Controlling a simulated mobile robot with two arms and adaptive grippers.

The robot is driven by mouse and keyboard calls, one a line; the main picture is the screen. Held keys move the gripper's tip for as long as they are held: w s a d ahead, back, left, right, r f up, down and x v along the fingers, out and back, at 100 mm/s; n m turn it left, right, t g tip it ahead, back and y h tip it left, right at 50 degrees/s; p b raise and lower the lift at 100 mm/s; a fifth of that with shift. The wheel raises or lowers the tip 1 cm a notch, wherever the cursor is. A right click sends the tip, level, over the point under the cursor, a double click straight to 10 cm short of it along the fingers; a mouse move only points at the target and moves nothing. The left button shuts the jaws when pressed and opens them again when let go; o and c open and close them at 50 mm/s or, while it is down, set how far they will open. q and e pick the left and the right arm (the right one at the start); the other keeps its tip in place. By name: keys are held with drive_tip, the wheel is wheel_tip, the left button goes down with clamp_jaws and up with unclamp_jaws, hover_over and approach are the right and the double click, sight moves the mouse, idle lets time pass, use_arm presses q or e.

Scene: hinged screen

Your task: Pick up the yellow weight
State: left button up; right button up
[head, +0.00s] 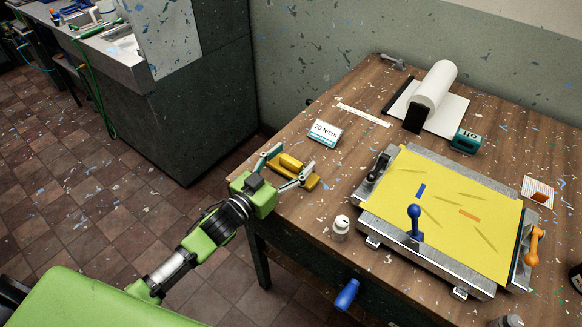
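The yellow weight (290,163) lies on the wooden table near its left edge. It looks like a block with a raised part, and one end shows past the right-hand finger. My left gripper (289,165) comes in from the left, low over the table edge. Its fingers are spread wide, one on each side of the weight's raised part. I cannot tell whether either finger touches it. My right gripper is not in view.
The hinged screen frame (372,213) with its yellow sheet (450,205) fills the table's right side. A small white bottle (340,228) stands left of it. A "20 N/cm" card (325,131) stands behind the weight. A paper roll (435,85) and teal box (466,141) are farther back.

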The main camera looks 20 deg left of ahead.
sight(291, 159)
use_arm(q)
drive_tip(key=c, duration=1.2)
drive_tip(key=shift+r, duration=0.1)
drive_tip(key=shift+c, duration=1)
drive_tip(key=shift+r, duration=0.45)
wheel_tip(291, 159, up, 2)
drive_tip(key=shift+b, duration=0.3)
drive_tip(key=s+d+r+b, duration=0.1)
drive_tip(key=s+d+r, duration=0.1)
drive_tip(key=s+r, duration=0.8)
drive_tip(key=s, duration=0.3)
drive_tip(key=shift+s, duration=0.4)
